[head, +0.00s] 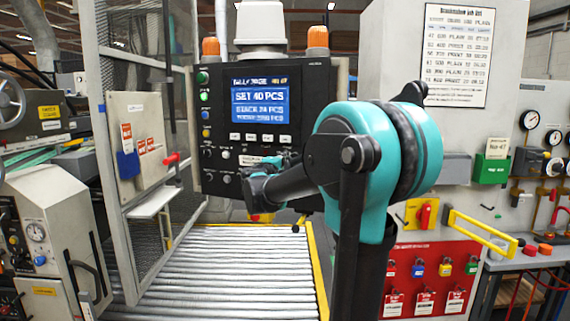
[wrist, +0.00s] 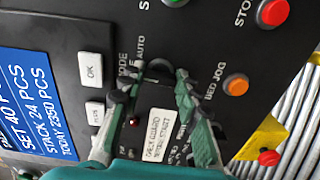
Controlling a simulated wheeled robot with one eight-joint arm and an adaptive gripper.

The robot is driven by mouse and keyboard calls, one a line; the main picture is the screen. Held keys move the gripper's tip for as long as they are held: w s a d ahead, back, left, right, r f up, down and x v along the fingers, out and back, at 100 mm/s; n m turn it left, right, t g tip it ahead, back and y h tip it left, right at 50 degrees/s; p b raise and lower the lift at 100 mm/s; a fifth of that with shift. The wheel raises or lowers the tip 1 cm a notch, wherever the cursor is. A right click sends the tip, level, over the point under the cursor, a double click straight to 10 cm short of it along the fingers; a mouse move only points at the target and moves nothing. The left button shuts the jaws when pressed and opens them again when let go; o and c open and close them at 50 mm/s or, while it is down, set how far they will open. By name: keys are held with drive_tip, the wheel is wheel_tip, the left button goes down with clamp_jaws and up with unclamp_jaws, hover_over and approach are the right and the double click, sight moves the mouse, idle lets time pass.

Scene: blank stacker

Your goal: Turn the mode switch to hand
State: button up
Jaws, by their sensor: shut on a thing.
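The control panel (head: 222,75) stands at centre in the head view, with a lit blue screen (head: 261,104). In the wrist view the panel appears turned on its side. The mode switch (wrist: 160,66), a dark knob, sits between my fingertips beside the labels "MODE" and "AUTO". My gripper (wrist: 160,73) is shut on this knob, one finger on each side. In the head view my gripper (head: 283,161) is at the panel's lower part, and my arm and fingers hide the switch there. The pointer's exact setting cannot be read.
Close to my fingers are an orange bed jog button (wrist: 236,85), a white label (wrist: 158,136) and a white OK key (wrist: 91,70). A red stop button (wrist: 272,12) lies farther off. A roller conveyor (head: 215,270) runs below the panel; a mesh guard (head: 140,60) stands left.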

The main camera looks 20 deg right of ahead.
drive_tip(key=n, duration=0.9)
drive_tip(key=shift+n, duration=0.3)
idle(0.3)
drive_tip(key=o, duration=1.2)
drive_tip(key=shift+c, duration=0.2)
drive_tip(key=v, duration=1.2)
